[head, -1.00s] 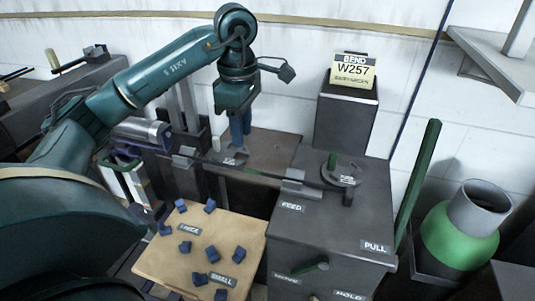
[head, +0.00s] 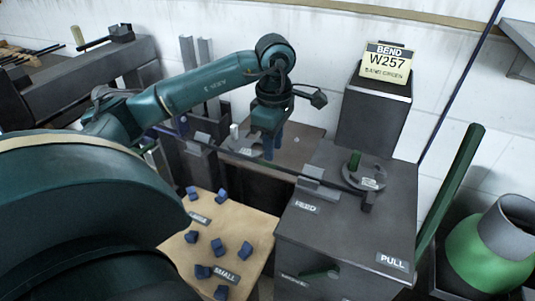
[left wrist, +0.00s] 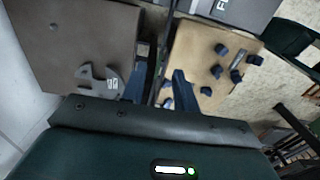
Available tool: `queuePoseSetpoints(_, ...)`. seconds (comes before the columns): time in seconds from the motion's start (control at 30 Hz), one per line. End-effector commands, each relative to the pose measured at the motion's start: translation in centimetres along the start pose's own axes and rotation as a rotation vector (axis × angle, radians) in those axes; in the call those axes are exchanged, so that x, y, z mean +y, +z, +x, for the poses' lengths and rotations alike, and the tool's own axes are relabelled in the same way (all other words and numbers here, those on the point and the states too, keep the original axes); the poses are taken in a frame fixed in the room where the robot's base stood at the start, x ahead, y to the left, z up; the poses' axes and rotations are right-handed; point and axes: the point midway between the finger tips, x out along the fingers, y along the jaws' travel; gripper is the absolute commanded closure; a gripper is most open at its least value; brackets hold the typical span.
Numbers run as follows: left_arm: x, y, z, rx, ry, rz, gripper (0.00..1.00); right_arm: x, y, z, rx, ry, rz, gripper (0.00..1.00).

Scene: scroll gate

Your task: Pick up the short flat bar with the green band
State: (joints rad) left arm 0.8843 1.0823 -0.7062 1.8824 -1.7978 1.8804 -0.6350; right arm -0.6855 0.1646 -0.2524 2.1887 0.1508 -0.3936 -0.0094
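A long dark bar (head: 228,152) lies across the bench into the bending machine at right. My left gripper (head: 268,150) points down just over this bar in the head view. In the left wrist view its blue fingers (left wrist: 158,88) are apart, with the dark bar (left wrist: 159,62) running between them. Contact cannot be told. Several thin bars (head: 25,56) lie on the dark bench at far left, too small to show any band. My right gripper is not in view.
A sign reading "BEND W257 BAND GREEN" (head: 386,64) stands on a dark block. The grey machine (head: 330,245) has labels FEED and PULL. A wooden board (head: 255,235) holds several blue blocks. A green and grey cylinder (head: 490,245) stands at right.

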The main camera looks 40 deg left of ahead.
Motion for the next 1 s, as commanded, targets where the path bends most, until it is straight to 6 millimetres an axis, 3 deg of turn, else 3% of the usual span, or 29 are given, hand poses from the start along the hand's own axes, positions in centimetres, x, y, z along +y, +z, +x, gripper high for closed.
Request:
queuePoseSetpoints(0.23,-0.1,-0.6,3.6,0.002,-0.003,-0.001,0.70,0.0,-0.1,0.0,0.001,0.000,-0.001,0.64)
queuePoseSetpoints(0.57,-0.1,-0.5,4.3,0.001,-0.001,-0.001,0.71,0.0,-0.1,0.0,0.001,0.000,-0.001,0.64)
queuePoseSetpoints(0.9,0.0,-0.5,4.2,0.001,-0.001,-0.001,0.99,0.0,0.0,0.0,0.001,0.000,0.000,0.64)
queuePoseSetpoints(1.0,0.0,-0.5,4.2,0.001,-0.001,-0.001,1.00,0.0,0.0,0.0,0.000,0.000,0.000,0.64)
